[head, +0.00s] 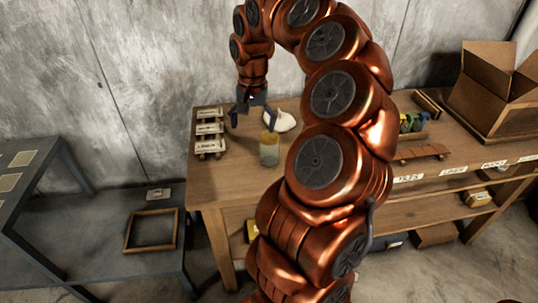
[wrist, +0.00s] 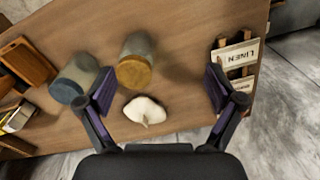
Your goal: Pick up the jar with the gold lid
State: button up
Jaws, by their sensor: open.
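The jar with the gold lid (head: 269,153) stands upright near the front left edge of the wooden table in the head view. In the wrist view its gold lid (wrist: 134,73) faces the camera, above centre, with the glassy body behind it. My gripper (head: 242,112) is open and empty above the table, up and left of the jar in the head view. In the wrist view the fingers of my gripper (wrist: 158,88) are spread wide, and the jar appears beyond them, between their tips and nearer the left one. Nothing touches the jar.
A white bulb-shaped object (wrist: 146,110) lies beside the jar. A second jar with a blue-grey lid (wrist: 67,92) stands left in the wrist view. A rack with labels (head: 209,132) is at the table's left. An open cardboard box (head: 497,85) stands far right.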

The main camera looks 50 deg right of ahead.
jog(key=m, duration=0.2)
send_over(269, 145)
jog(key=w+d, duration=0.2)
notch_tip(269, 145, down, 3)
jog(key=shift+f, duration=0.1)
jog(key=shift+d+f+p, duration=0.1)
jog(key=shift+f+p, duration=0.35)
jog(key=shift+f, duration=3.3)
jog(key=c, duration=1.4)
